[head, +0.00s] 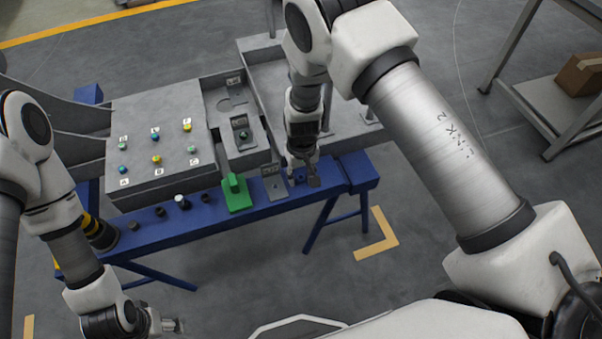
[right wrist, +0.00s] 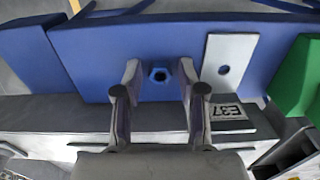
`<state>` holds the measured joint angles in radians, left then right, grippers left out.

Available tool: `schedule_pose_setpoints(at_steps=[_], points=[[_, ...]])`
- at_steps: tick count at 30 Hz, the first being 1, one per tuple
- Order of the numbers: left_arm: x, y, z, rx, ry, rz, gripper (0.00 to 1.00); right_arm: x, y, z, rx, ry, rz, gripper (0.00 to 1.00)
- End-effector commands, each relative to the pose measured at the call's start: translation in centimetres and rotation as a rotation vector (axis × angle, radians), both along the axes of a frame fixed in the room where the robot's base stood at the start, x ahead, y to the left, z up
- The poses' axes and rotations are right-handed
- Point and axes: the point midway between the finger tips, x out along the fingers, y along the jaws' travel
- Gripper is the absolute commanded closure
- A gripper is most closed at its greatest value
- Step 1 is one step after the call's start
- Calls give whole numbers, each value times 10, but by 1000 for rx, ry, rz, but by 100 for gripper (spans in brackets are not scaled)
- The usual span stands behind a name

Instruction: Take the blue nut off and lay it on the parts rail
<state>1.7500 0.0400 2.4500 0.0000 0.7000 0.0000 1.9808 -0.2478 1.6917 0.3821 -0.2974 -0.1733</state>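The blue nut (right wrist: 159,75) shows in the right wrist view as a small hexagonal ring with a dark hole, against the blue parts rail (right wrist: 250,62). My right gripper (right wrist: 160,72) is open, one finger on each side of the nut, with a gap at both sides. In the head view the right gripper (head: 304,180) is low over the right part of the blue rail (head: 330,183); I cannot make out the nut there. My left gripper (head: 174,325) is at the bottom left, away from the rail; its opening is too small to judge.
A grey plate with a hole (right wrist: 226,68) and a green block (head: 236,192) stand beside the nut on the rail. Several dark knobs sit farther left. Behind is a grey panel (head: 135,115) with colored buttons and a grey fixture with a tag "E37" (right wrist: 229,112).

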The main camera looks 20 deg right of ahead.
Motion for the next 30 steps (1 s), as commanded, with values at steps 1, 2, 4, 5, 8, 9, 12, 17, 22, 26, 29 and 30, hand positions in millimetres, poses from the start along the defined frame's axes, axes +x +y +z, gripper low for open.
schedule_pose_setpoints(at_steps=[1,2,4,5,8,9,12,17,22,26,29,30], points=[[0,0,0,0,0,0,29,0,0,0,0,0,0,49],[0,0,0,0,0,0,29,0,0,0,0,0,0,49],[0,0,0,0,0,0,29,0,0,0,0,0,0,49],[0,0,0,0,0,0,29,0,0,0,0,0,0,49],[0,0,0,0,0,0,29,0,0,0,0,0,0,49],[0,0,0,0,0,0,29,0,0,1,0,0,0,49],[0,0,0,0,0,0,29,1,0,9,0,-2,-1,49],[0,0,0,0,0,0,29,2,-1,44,-1,-4,1,49],[0,0,0,0,0,0,29,1,-1,88,-1,-3,1,49],[0,0,0,0,0,0,29,1,-1,111,0,-3,0,49],[0,0,0,0,0,0,29,0,-1,119,0,0,0,49],[0,0,0,0,0,0,29,0,-1,120,0,0,0,49]])
